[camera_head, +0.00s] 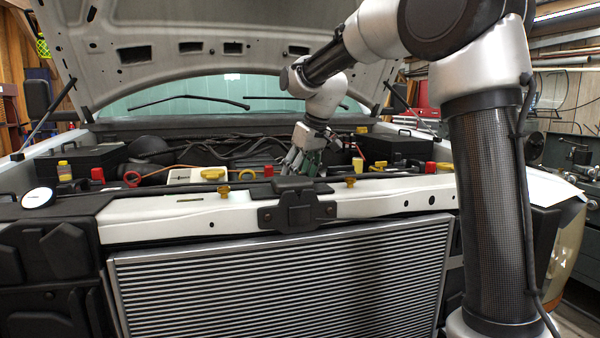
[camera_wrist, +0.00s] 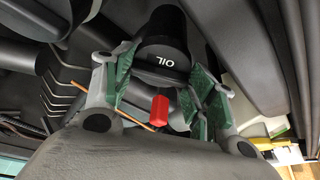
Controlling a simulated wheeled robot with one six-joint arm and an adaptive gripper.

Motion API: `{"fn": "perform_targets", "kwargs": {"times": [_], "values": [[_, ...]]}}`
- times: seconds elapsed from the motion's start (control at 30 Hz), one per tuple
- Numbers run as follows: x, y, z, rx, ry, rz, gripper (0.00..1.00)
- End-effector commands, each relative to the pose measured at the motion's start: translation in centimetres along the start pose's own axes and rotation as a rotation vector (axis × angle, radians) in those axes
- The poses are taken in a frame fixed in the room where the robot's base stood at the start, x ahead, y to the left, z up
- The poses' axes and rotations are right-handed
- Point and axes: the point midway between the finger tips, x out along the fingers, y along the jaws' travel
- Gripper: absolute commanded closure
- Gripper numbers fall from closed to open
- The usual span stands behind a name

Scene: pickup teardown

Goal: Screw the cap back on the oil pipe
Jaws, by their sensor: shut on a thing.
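A black cap marked OIL (camera_wrist: 168,62) shows between the green-padded fingers of my gripper (camera_wrist: 163,85) in the wrist view. My gripper is shut on it. A dark round neck or body (camera_wrist: 166,20) extends behind the cap; I cannot tell whether this is the oil pipe or whether the cap is seated on it. In the head view my gripper (camera_head: 302,168) reaches down into the engine bay, just behind the white front crossbeam. The cap and the pipe cannot be made out there.
A red piece (camera_wrist: 159,110) shows close to the fingers. The white crossbeam (camera_head: 390,200) runs in front, with the radiator (camera_head: 280,285) below. Yellow caps (camera_head: 213,174), black boxes (camera_head: 80,160) and hoses crowd the bay. The raised hood (camera_head: 220,30) hangs above.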

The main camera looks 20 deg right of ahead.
Motion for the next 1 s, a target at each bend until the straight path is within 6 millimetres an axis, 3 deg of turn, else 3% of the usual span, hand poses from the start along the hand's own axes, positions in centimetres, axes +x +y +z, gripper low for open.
{"fn": "perform_targets", "kwargs": {"times": [0.23, 0.47, 0.5, 0.6, 1.0], "values": [[-0.06, 0.14, -0.06, 0.203, 0.003, 0.089, 0.74], [-0.10, 0.27, -0.07, 0.223, 0.004, 0.098, 0.74], [-0.11, 0.28, -0.07, 0.223, 0.004, 0.098, 0.38], [-0.10, 0.26, -0.06, 0.223, 0.004, 0.097, 0.20], [-0.40, 0.10, -0.07, 0.221, 0.004, 0.095, 0.18]]}}
